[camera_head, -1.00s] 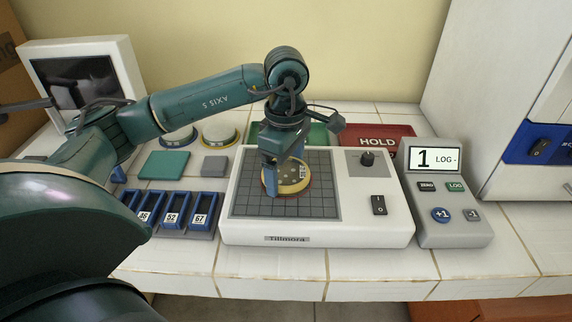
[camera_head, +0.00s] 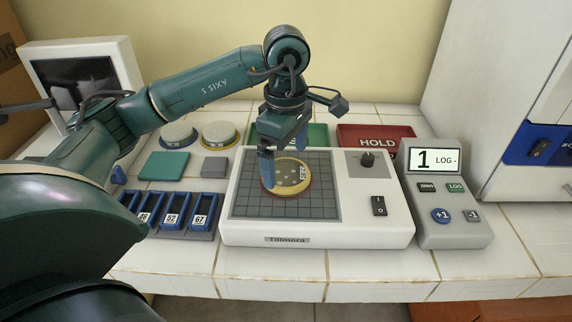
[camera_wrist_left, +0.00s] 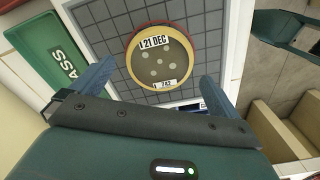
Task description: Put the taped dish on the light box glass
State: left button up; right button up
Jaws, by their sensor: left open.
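The taped dish (camera_head: 291,177) is round, with pale contents, a yellow-brown rim and white labels. It lies flat on the gridded glass of the light box (camera_head: 325,205). In the left wrist view the dish (camera_wrist_left: 160,58) shows a label reading 21 DEC, several pale spots and a smaller label. My left gripper (camera_head: 283,172) is open, just above and behind the dish at its left side. In the wrist view its two blue fingers (camera_wrist_left: 153,85) stand apart, near the dish's lower edge, with nothing held between them. My right gripper is not clearly in view.
Behind the light box are a green tray (camera_head: 312,135) and a red HOLD tray (camera_head: 372,134). A counter with a display reading 1 (camera_head: 440,200) stands at right. Two lidded dishes (camera_head: 218,134) and a numbered blue rack (camera_head: 172,212) are at left.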

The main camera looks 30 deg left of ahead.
aim_at(286, 172)
pick_arm(q)
notch_tip(286, 172, up, 9)
jog(key=p, duration=0.1)
dwell(0.7)
